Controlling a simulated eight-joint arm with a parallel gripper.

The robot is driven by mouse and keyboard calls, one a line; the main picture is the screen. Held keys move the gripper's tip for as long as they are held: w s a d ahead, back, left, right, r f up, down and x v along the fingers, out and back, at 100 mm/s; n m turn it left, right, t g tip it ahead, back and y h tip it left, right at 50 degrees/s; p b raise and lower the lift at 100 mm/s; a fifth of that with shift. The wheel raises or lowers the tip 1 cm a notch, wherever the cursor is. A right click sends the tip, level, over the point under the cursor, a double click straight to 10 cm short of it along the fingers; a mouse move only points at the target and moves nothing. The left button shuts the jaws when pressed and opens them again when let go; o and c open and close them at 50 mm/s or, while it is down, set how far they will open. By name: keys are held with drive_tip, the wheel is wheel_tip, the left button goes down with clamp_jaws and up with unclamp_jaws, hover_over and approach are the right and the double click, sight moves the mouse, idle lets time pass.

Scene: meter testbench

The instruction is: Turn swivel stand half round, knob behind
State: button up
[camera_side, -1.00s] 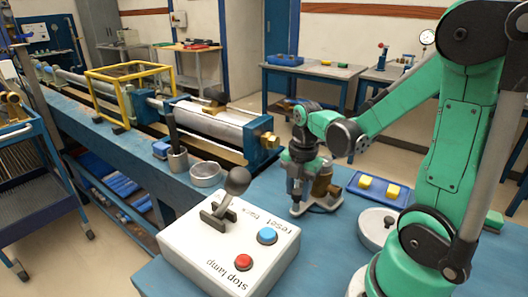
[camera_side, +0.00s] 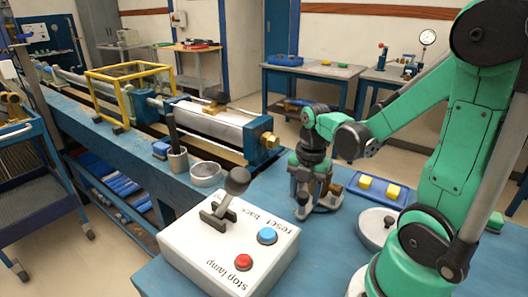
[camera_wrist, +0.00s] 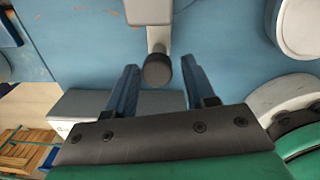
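In the wrist view the stand's grey body (camera_wrist: 148,11) is at the top edge, with a grey arm reaching down to a dark round knob (camera_wrist: 157,70). My gripper (camera_side: 303,208) points down at the stand in the side view. In the wrist view my gripper (camera_wrist: 159,66) has its two fingers apart, one on each side of the knob, with gaps visible. The stand's far side is hidden.
A white control box (camera_side: 228,250) with a lever, blue button and red button stands in front. A metal dish (camera_side: 207,174) is to the left.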

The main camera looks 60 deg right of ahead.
drive_tip(key=shift+o, duration=0.8)
drive_tip(key=shift+r, duration=0.1)
drive_tip(key=shift+r, duration=2.7)
drive_tip(key=shift+f, duration=2.8)
drive_tip(key=shift+w+m, duration=0.85)
drive_tip(key=shift+m, duration=0.25)
drive_tip(key=shift+s, duration=0.1)
